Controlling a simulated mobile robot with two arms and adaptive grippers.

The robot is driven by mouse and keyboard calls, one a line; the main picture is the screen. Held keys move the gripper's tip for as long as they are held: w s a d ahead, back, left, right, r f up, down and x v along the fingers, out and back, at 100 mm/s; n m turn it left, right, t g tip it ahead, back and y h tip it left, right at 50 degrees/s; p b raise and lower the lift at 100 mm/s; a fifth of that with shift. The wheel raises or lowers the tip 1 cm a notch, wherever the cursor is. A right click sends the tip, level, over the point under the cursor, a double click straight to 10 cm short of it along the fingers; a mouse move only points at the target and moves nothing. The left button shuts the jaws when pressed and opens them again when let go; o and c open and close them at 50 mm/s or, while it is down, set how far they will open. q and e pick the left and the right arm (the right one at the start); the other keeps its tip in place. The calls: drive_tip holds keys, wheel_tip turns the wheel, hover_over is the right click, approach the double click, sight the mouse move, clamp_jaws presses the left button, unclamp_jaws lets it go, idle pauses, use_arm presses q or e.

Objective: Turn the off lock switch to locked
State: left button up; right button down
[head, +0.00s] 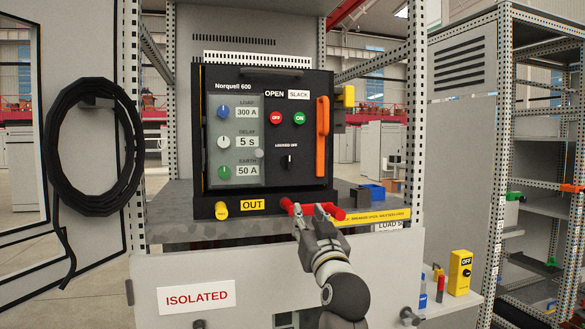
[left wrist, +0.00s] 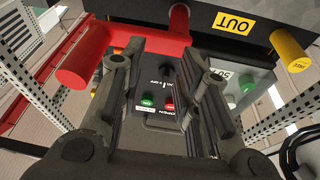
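The off lock switch (head: 289,162) is a small black knob under a small label on the dark front of the Norquell 600 unit (head: 265,90). Its handle looks about upright. In the left wrist view the picture is upside down and the knob (left wrist: 165,71) shows between my fingers, farther off. My left gripper (head: 314,213) is low in front of the unit, by the red handle bar (head: 337,213) and below the switch. Its fingers (left wrist: 163,50) are apart with nothing held. I cannot tell whether they touch the red bar. My right gripper is not in view.
Above the switch are a red OFF button (head: 276,117) and a green ON button (head: 299,118). An orange lever (head: 322,129) stands to its right. Three coloured dials are at left. A yellow knob (head: 221,210) and OUT label (head: 252,204) sit below. Rack posts flank the unit.

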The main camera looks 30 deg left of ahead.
use_arm(q)
drive_tip(key=n+y, duration=0.2)
approach(289, 159)
drive_tip(key=d+f, duration=0.1)
drive_tip(key=d, duration=0.1)
drive_tip(key=shift+g, duration=0.3)
drive_tip(key=p+x, duration=0.2)
drive_tip(key=x, duration=0.2)
drive_tip(key=s+p+x, duration=0.1)
drive_tip(key=p+x, duration=0.1)
drive_tip(key=x, duration=0.3)
drive_tip(key=shift+w+a+r+p, duration=0.25)
drive_tip(key=shift+a+r+p, duration=0.1)
drive_tip(key=shift+a, duration=0.1)
drive_tip(key=shift+w+a+r, duration=0.1)
drive_tip(key=shift+w+a, duration=0.25)
drive_tip(key=shift+s+r, duration=0.1)
clamp_jaws()
